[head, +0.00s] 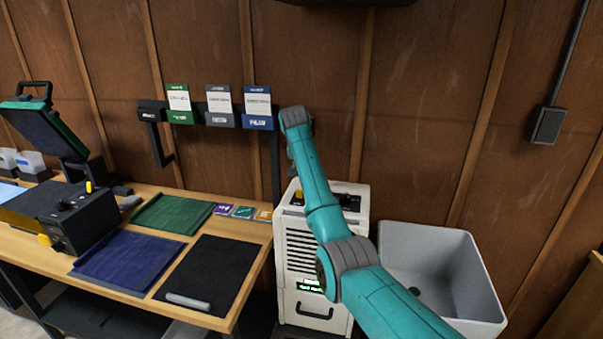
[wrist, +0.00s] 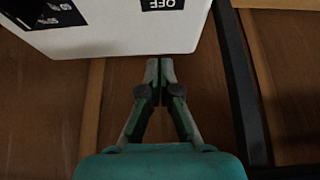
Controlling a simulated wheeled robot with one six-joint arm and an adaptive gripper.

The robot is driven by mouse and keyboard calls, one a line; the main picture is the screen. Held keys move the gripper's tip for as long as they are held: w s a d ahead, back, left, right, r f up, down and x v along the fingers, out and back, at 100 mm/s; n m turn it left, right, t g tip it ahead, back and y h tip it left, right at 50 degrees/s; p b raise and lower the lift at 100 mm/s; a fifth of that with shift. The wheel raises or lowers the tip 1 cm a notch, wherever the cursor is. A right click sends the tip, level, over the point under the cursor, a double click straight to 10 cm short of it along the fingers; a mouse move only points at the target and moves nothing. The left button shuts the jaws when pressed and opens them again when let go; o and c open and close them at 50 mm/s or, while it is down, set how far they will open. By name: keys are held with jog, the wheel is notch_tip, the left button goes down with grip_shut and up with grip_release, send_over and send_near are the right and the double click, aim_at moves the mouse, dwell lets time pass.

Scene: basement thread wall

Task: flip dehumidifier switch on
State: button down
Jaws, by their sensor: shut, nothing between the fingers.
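The white dehumidifier (head: 297,250) stands between the workbench and the grey basin in the head view. Its top has a dark panel and a small orange-yellow part (head: 298,196); my arm covers some of it. In the wrist view the dehumidifier's white body (wrist: 120,32) fills the upper left, with an upside-down OFF label (wrist: 163,4) at the top edge. My gripper (wrist: 158,62) is shut and empty, its tips just short of the white edge in the picture; I cannot tell if they touch. The gripper is not visible in the head view. The switch itself is not clear.
A workbench (head: 220,322) with mats and tools is on the left. A grey basin (head: 455,240) stands at the right. Three cards hang on a dark rail (head: 222,124) on the wooden wall. A dark post (wrist: 240,85) shows right of my fingers.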

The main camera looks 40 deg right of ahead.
jog(key=s+a+f+v, duration=0.1)
jog(key=v, duration=0.8)
jog(key=shift+s+a+r, duration=0.2)
jog(key=shift+a+r, duration=0.05)
jog(key=shift+r, duration=0.05)
